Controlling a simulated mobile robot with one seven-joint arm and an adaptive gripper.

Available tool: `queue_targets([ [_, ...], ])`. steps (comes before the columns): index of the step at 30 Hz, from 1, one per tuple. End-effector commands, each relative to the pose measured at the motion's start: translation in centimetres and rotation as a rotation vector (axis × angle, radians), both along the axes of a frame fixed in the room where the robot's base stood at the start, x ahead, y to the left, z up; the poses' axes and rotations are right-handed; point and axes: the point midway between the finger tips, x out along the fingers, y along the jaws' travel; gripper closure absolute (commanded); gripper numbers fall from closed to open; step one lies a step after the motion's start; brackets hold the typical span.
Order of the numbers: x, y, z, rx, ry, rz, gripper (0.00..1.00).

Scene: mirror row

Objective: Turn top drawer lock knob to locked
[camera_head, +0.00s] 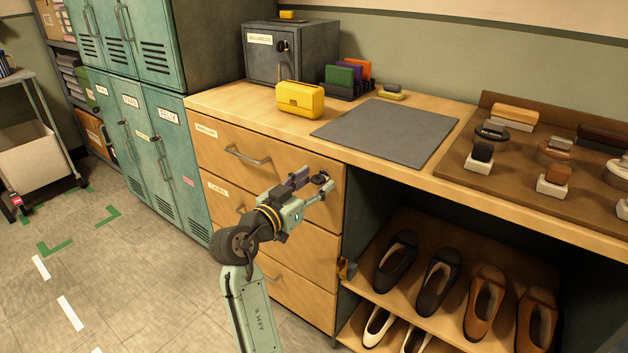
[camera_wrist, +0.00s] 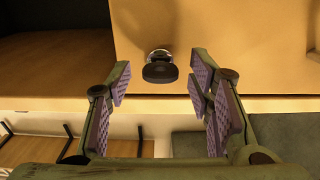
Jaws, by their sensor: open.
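The lock knob (camera_wrist: 160,70) is a small dark knob with a shiny collar on the wooden top drawer front (camera_wrist: 230,35). In the head view the top drawer (camera_head: 225,145) has a bar handle, and the knob (camera_head: 321,178) is at its right part, partly hidden by my gripper. My gripper (camera_head: 318,182) is open in front of the drawer. In the wrist view my gripper's purple-padded fingers (camera_wrist: 160,75) stand apart, one on either side of the knob, with gaps and no visible contact. I cannot tell which way the knob is turned.
The countertop holds a grey mat (camera_head: 385,132) and a yellow box (camera_head: 300,98). Open shelves with several shoes (camera_head: 440,278) are right of the drawers. Green lockers (camera_head: 160,150) stand left. The floor in front is clear.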

Motion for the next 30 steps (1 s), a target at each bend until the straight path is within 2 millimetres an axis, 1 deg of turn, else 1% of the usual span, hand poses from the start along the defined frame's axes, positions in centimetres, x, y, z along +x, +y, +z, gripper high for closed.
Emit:
queue_targets([
  [3, 0.39, -0.26, 0.02, -0.001, -0.001, 0.001, 0.53],
  [10, 0.43, -0.28, -0.01, 0.0, 0.0, 0.001, 0.53],
  [11, 0.43, -0.28, -0.01, 0.0, 0.0, 0.001, 0.54],
  [30, 0.4, -0.25, 0.0, 0.0, 0.0, 0.001, 0.96],
])
